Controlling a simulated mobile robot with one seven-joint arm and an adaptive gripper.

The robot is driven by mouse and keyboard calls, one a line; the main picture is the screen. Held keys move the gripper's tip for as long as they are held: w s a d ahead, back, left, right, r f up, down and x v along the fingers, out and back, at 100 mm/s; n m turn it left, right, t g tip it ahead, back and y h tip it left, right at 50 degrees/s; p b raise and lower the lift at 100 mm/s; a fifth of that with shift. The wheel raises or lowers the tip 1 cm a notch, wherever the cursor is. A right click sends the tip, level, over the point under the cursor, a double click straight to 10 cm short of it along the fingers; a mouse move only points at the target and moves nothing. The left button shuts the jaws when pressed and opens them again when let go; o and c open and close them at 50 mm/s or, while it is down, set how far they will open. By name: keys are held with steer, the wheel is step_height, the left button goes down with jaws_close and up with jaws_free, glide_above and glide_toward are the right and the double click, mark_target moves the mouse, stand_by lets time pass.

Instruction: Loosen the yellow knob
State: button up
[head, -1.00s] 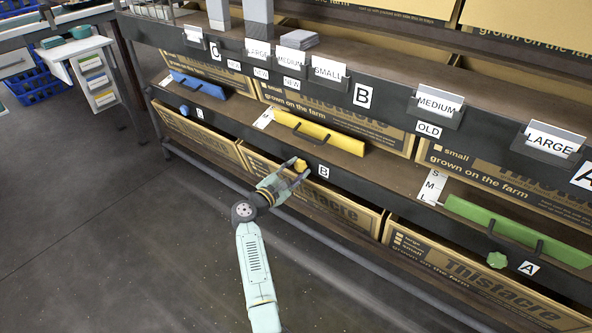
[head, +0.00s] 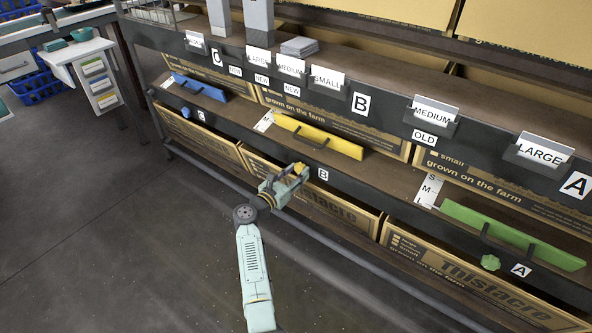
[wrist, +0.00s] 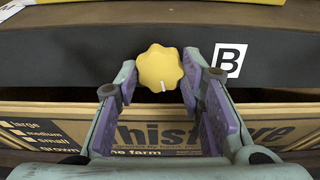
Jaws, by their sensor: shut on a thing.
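The yellow knob (wrist: 159,67) is a lobed, flower-shaped knob on the dark shelf front edge, just left of the B label. A short white mark shows near its lower rim. My gripper (wrist: 161,73) is shut on the knob, with one purple-padded finger on each side of it. In the head view, my gripper (head: 296,171) reaches up to the shelf edge from below and largely hides the knob.
The yellow bar with a handle (head: 318,136) lies on the shelf above. A blue knob (head: 186,112) is at the left and a green knob (head: 490,262) at the right. Thistacre cardboard boxes (head: 340,216) stand below. The floor in front is clear.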

steer(key=n+p, duration=0.1)
steer(key=n, duration=0.1)
steer(key=n+p, duration=0.1)
steer(key=n, duration=0.2)
steer(key=n+p, duration=0.2)
steer(key=shift+w+r, duration=0.1)
steer(key=shift+r, duration=0.2)
steer(key=n+p, duration=0.2)
steer(key=n, duration=0.2)
steer(key=shift+d, duration=0.1)
steer(key=n+p, duration=0.2)
steer(key=n, duration=0.2)
steer(key=n+p, duration=0.2)
steer(key=n, duration=0.2)
steer(key=n+p, duration=0.1)
steer(key=n, duration=0.2)
steer(key=shift+n, duration=0.4)
steer(key=n+p, duration=0.1)
steer(key=n, duration=0.3)
steer(key=shift+p, duration=0.3)
steer(key=shift+n+p, duration=0.3)
steer(key=shift+n, duration=1.6)
steer(key=shift+f, duration=0.1)
